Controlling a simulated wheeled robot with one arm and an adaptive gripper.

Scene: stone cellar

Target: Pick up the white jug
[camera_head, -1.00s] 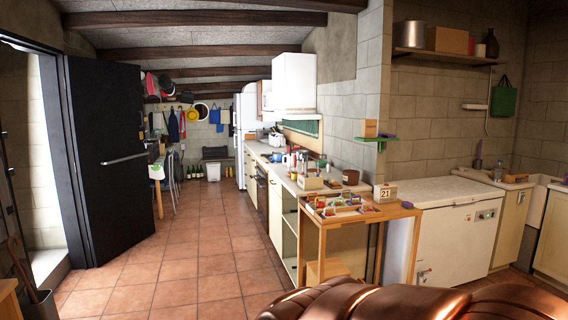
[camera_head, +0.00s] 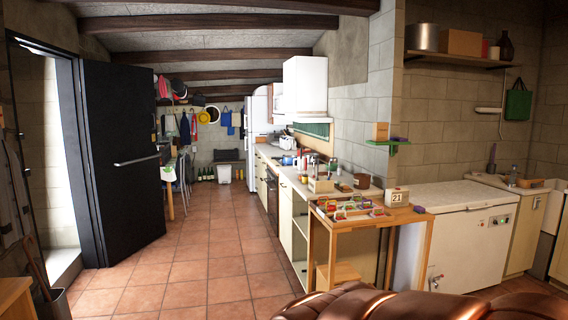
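I cannot make out a white jug for certain. Small items, some of them pale, stand crowded on the long kitchen counter (camera_head: 291,183), too small to tell apart. My gripper is not in view, so its place relative to the jug does not show.
A wooden table (camera_head: 376,226) with a tray of small colourful items and a calendar block (camera_head: 397,197) stands at the counter's near end. A white chest freezer (camera_head: 460,245) is to the right. A black door (camera_head: 122,150) stands open at left. The tiled floor (camera_head: 190,250) between is clear.

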